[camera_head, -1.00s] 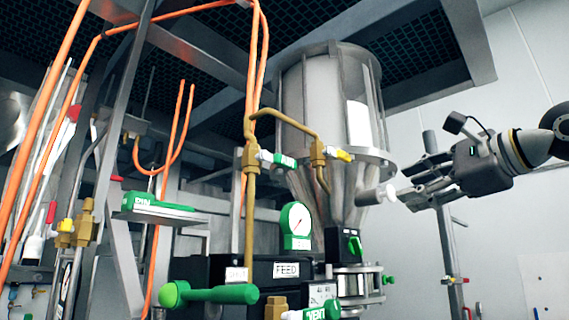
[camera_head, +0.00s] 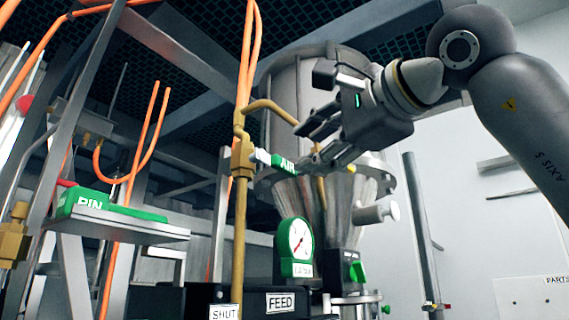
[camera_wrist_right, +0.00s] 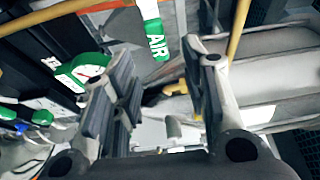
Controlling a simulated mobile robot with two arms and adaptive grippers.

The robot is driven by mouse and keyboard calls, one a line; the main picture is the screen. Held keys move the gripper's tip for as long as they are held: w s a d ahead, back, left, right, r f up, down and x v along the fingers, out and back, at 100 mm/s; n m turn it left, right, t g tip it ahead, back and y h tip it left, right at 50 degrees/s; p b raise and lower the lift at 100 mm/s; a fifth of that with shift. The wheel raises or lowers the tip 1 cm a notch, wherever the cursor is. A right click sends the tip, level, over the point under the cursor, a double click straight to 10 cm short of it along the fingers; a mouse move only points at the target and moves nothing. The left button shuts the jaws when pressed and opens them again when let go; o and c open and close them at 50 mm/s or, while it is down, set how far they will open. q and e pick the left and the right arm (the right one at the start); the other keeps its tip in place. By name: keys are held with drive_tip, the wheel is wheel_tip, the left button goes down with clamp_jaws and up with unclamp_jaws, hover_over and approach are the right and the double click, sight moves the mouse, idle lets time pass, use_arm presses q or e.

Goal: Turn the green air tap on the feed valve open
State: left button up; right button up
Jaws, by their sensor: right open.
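The green air tap (camera_head: 284,163), lettered AIR, sticks out to the right from a brass fitting (camera_head: 242,157) on the brass pipe. In the right wrist view the tap (camera_wrist_right: 152,30) hangs down from the top, near the opening between the fingertips. My right gripper (camera_head: 309,149) is open and empty, just right of the tap's free end in the head view. In the right wrist view its two fingers (camera_wrist_right: 158,62) stand apart, with nothing gripped. Whether a finger touches the tap cannot be told. The FEED label (camera_head: 281,302) is on a dark box below. My left gripper is out of view.
A green-rimmed gauge (camera_head: 296,243) stands below the tap. The steel hopper (camera_head: 300,90) is close behind my gripper. A green BIN tap (camera_head: 95,204) lies on a grey shelf at left. Orange hoses (camera_head: 247,60) run near the brass pipe. A grey post (camera_head: 418,215) stands at right.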

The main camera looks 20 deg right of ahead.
sight(289, 166)
drive_tip(key=p+x, duration=0.1)
drive_tip(key=x, duration=0.2)
drive_tip(key=shift+w+r, duration=0.15)
drive_tip(key=shift+p+x, duration=0.4)
drive_tip(key=shift+x, duration=0.75)
drive_tip(key=x, duration=0.3)
drive_tip(key=shift+a+f+p, duration=0.2)
drive_tip(key=shift+f+p, duration=0.05)
drive_tip(key=shift+p, duration=0.1)
drive_tip(key=shift+w, duration=0.1)
drive_tip(key=shift+d, duration=0.1)
drive_tip(key=shift+c, duration=1.2)
drive_tip(key=c, duration=0.5)
clamp_jaws()
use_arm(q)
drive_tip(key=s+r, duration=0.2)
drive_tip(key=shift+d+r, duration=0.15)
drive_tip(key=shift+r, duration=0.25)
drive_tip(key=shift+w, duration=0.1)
